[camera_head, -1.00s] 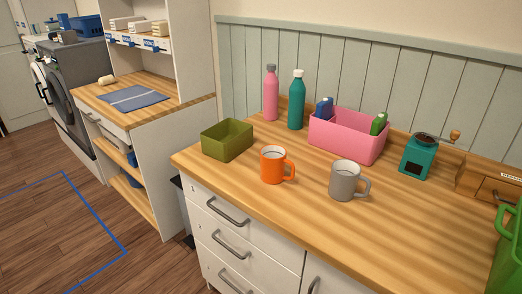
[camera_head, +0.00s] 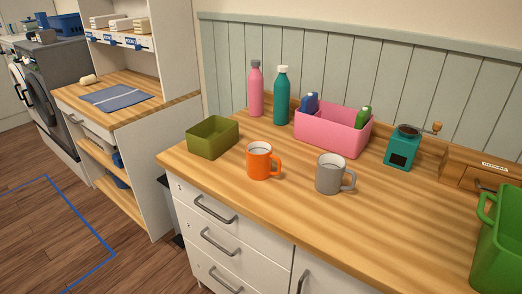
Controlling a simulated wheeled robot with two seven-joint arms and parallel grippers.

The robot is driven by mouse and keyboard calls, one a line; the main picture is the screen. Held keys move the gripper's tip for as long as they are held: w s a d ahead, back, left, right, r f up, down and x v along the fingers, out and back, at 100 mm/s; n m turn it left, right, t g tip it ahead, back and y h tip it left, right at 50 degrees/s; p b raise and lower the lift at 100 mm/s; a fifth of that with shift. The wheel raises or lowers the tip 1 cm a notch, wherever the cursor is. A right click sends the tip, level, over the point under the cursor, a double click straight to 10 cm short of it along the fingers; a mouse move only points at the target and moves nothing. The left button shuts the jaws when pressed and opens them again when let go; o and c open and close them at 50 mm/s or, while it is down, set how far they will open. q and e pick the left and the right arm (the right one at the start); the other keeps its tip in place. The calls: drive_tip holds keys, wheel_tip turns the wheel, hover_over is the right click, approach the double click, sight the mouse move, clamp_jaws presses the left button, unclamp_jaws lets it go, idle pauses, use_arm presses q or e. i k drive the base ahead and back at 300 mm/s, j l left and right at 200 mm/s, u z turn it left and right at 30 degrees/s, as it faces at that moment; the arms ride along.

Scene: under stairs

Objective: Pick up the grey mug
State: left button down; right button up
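The grey mug (camera_head: 329,175) stands upright on the wooden counter (camera_head: 385,225), with its handle to the right. An orange mug (camera_head: 259,161) stands to its left, apart from it, with its handle also to the right. Neither of my grippers is in the head view.
An olive box (camera_head: 212,138), a pink bin (camera_head: 330,132) holding small bottles, a pink bottle (camera_head: 256,90) and a teal bottle (camera_head: 281,97) stand behind the mugs. A teal grinder (camera_head: 401,151), a wooden box (camera_head: 465,168) and a green crate (camera_head: 500,245) are right. The front counter is clear.

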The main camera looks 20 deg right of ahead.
sight(331, 170)
drive_tip(key=z, duration=0.7)
drive_tip(key=i+j+z, duration=0.15)
drive_tip(key=j+z, duration=0.95)
drive_tip(key=j, duration=0.25)
drive_tip(key=j+z, duration=0.15)
drive_tip(key=j, duration=1.7)
